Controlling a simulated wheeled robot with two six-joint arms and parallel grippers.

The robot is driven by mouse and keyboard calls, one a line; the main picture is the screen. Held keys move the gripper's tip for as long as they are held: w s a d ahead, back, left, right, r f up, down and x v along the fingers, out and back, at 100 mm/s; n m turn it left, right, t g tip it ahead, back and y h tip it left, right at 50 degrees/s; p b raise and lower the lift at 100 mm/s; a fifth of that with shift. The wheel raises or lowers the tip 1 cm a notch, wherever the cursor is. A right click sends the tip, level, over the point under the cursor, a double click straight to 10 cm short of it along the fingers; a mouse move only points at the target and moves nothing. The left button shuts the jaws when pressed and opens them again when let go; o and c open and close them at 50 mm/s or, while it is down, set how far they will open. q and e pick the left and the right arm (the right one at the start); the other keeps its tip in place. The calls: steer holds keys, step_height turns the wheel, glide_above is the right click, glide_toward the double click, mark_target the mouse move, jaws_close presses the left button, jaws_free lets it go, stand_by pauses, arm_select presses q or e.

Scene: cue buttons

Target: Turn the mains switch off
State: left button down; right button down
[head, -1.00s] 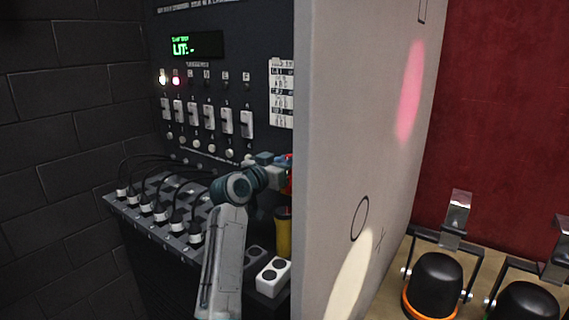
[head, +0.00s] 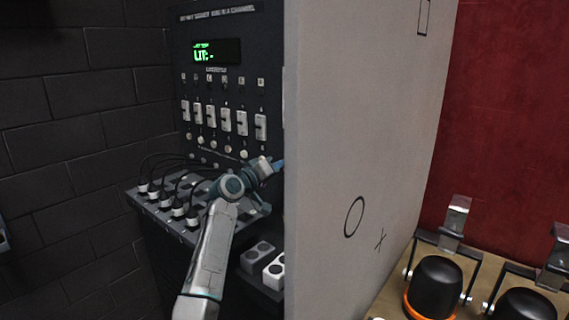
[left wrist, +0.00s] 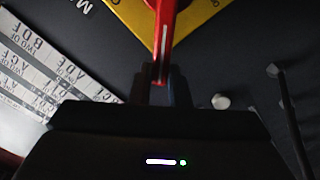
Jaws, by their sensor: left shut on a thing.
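The mains switch shows in the left wrist view as a red lever (left wrist: 165,30) in front of a yellow plate (left wrist: 200,18). The letter M shows on the dark panel beside it. My left gripper (left wrist: 160,82) is shut on the red lever. In the head view my left arm reaches up to the dark switch panel (head: 262,90), and its gripper end passes behind the edge of the pale partition, which hides the lever there. My right gripper is in neither view.
The pale partition (head: 345,120) stands close to the right of my left gripper. A ledge with several plugs and cables (head: 165,205) lies below the panel, near my forearm. A white socket block (head: 275,270) is below. Black lamps (head: 437,285) stand right of the partition.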

arm_select(q)
step_height(320, 180, down, 6)
steer(key=w+a+n+p, duration=0.1)
steer(key=a+n, duration=0.1)
steer(key=n, duration=0.7)
steer(key=shift+w+p, duration=0.15)
steer(key=shift+p, duration=0.2)
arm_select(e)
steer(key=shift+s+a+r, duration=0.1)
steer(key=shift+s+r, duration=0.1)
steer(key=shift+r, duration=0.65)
arm_select(q)
steer(key=c, duration=1.4)
jaws_free()
steer(key=shift+o, duration=0.2)
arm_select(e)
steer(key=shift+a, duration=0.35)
arm_select(q)
steer(key=shift+a, duration=0.1)
